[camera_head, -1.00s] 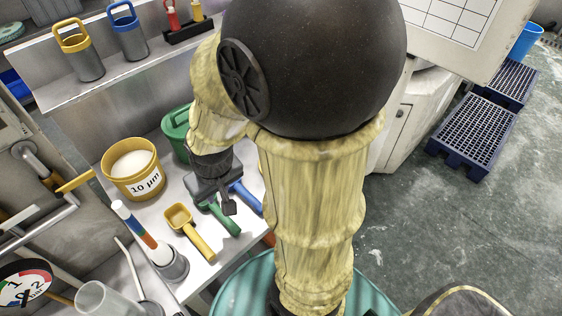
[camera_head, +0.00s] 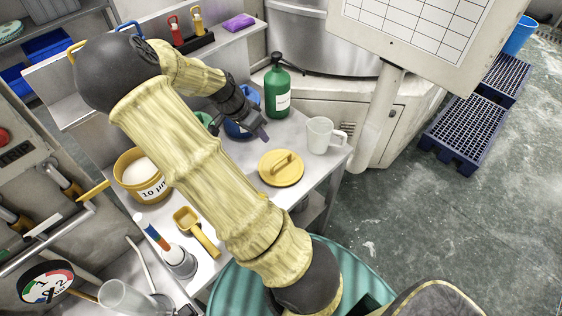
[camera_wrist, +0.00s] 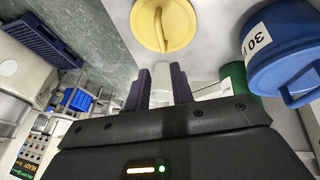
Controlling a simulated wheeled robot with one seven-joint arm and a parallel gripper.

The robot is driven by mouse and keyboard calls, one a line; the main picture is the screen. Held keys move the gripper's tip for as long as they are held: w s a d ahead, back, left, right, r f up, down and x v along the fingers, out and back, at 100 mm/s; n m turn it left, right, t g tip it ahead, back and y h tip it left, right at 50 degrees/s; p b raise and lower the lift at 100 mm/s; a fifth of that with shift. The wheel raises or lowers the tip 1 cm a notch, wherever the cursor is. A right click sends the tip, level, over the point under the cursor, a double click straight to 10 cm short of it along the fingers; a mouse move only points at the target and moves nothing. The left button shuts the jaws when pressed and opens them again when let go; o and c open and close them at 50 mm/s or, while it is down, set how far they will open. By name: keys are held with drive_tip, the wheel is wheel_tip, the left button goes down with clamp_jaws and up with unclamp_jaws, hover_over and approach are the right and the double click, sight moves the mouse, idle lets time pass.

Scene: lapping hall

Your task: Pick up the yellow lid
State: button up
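The yellow lid (camera_head: 268,174) lies flat on the steel bench, round with a raised bar handle across its top. It also shows at the top of the wrist view (camera_wrist: 148,38), its upper edge cut off. My gripper (camera_head: 262,133) is above the bench, up and to the left of the lid in the head view. In the wrist view my gripper (camera_wrist: 161,82) has its two dark fingers apart with nothing held between them. The lid is beyond the fingertips, apart from them.
A white mug (camera_head: 319,136) stands right of the lid and a green bottle (camera_head: 277,95) behind it. A blue tub (camera_wrist: 285,45) is close beside my gripper. A yellow 10 µm tub (camera_head: 133,178) and yellow scoop (camera_head: 205,240) are to the left. Bench around the lid is clear.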

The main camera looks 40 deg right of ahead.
sight(282, 157)
drive_tip(key=shift+w+d+r, duration=0.1)
drive_tip(key=shift+d, duration=0.1)
drive_tip(key=x, duration=1.2)
drive_tip(key=shift+p, duration=0.35)
drive_tip(key=shift+d, duration=0.15)
drive_tip(key=p+x, duration=0.1)
drive_tip(key=x, duration=0.4)
drive_tip(key=shift+d, duration=0.15)
clamp_jaws()
